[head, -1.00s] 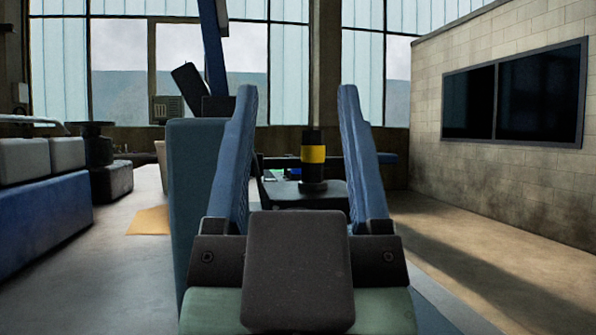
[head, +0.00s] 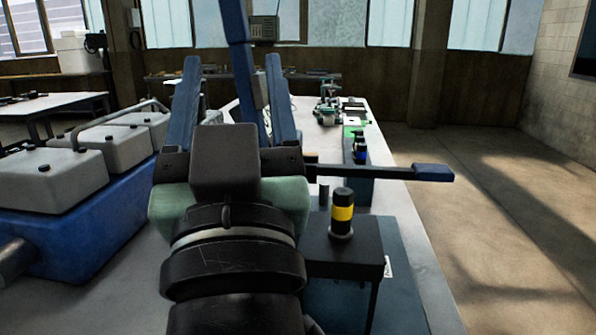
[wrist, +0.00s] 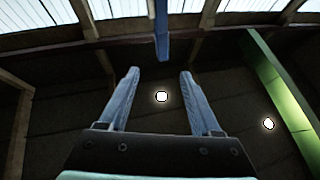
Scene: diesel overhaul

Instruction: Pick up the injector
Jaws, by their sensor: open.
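My gripper (head: 232,60) is raised in the left middle of the head view, its two blue fingers spread and pointing away. In the wrist view my gripper (wrist: 160,73) is open, with nothing between the fingers. No thing is clearly recognisable as the injector. A black upright cylinder with a yellow band (head: 342,214) stands on a small dark stand (head: 328,252), right of and nearer than the fingers. A smaller black and blue upright piece (head: 360,149) stands farther back. I cannot tell whether either is the injector.
A long bench (head: 400,215) runs away on the right, with small devices (head: 328,104) at its far end. A blue engine block with grey covers (head: 75,220) is at the left. A blue post (head: 238,60) rises behind the fingers. Open floor (head: 500,200) lies right.

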